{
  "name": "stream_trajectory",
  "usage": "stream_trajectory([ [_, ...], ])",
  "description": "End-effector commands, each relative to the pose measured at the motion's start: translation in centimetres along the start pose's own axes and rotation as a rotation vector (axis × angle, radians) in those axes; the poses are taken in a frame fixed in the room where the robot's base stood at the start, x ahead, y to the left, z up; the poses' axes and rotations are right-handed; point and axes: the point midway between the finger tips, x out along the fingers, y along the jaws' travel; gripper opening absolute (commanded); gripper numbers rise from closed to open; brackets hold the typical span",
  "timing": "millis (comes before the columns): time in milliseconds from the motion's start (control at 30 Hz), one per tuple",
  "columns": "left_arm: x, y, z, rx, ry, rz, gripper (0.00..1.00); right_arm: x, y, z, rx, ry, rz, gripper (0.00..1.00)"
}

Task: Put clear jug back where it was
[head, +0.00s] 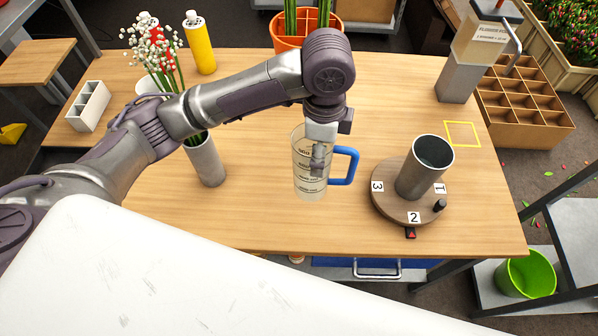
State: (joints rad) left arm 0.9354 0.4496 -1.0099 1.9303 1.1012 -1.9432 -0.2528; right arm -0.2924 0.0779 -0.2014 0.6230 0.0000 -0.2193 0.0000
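The clear jug (303,180), with dark measuring marks and a blue handle (346,166) on its right, is upright near the middle of the table. My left gripper (317,166) comes down over its right side, by the rim and just left of the handle. Its fingers look closed on the jug's wall, though they are seen edge-on. I cannot tell whether the jug's base touches the table. A yellow square outline (462,134) is marked on the bare table at the right. My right gripper is not in view.
Right of the jug, a metal cylinder (424,170) stands on a numbered round turntable (386,205). A grey vase (206,162) with white flowers stands left. A grey pump dispenser (458,80) stands at the back right, beside a wooden divided crate (520,108). The front middle of the table is clear.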

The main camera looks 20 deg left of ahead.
Motion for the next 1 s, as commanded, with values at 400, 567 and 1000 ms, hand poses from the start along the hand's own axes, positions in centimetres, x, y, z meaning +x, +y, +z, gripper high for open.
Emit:
stream_trajectory([
  [400,0.1,-1.0,-4.3,0.595,-0.012,0.006,0.04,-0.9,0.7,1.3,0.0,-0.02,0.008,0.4],
  [567,1.6,-2.7,-1.9,0.6,-0.014,0.01,0.04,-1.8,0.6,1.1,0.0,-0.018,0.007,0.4],
  [1000,6.3,-7.6,4.4,0.604,-0.011,0.006,0.04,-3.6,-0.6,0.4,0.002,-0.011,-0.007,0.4],
])
